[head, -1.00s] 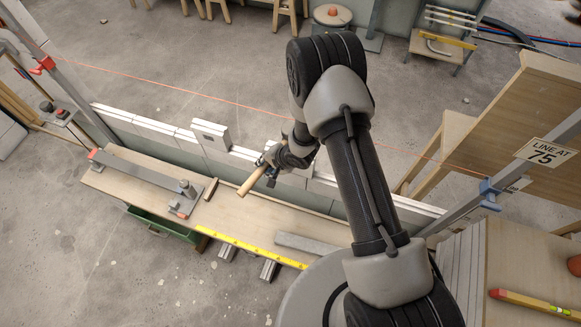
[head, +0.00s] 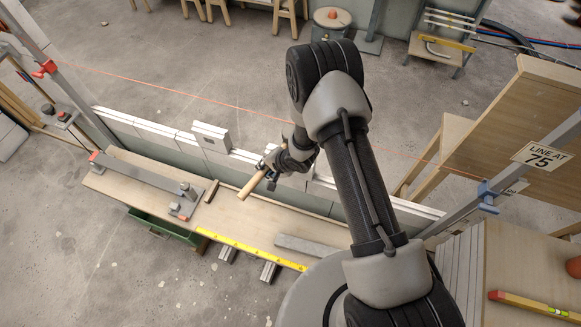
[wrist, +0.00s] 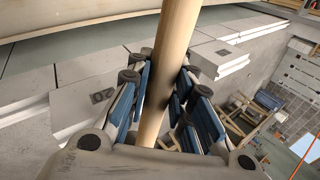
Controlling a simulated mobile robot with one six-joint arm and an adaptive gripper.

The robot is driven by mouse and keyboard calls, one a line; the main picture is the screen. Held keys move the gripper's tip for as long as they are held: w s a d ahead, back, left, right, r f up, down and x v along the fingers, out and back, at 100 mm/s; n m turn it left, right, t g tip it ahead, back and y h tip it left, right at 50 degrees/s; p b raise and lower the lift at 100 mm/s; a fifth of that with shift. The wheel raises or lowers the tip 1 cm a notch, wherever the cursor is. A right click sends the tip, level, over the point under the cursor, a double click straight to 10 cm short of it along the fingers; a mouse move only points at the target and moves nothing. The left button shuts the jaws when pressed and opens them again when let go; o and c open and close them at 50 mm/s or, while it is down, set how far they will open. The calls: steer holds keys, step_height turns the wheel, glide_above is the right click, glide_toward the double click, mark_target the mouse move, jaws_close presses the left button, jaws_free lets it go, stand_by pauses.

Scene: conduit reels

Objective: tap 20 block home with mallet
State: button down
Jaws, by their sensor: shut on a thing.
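My gripper (head: 272,170) is shut on the pale wooden mallet handle (wrist: 168,60), which runs up between the blue finger pads in the wrist view. In the head view the handle (head: 254,184) sticks out toward the lower left, above the bench side of the wall. I cannot make out the mallet's head. The block marked 20 (wrist: 100,97) is left of the handle in the wrist view, apart from the gripper. In the head view one pale block (head: 211,137) stands higher than the wall top; its number is not readable there.
The low wall of pale blocks (head: 150,128) runs under an orange string (head: 170,92) between two posts. A wooden bench (head: 120,188) in front holds a grey bar (head: 145,173) and a yellow rule (head: 250,248). A wooden cabinet (head: 525,120) stands right.

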stand_by(0.4)
step_height(320, 180, up, 5)
steer(key=p, duration=0.4)
stand_by(0.5)
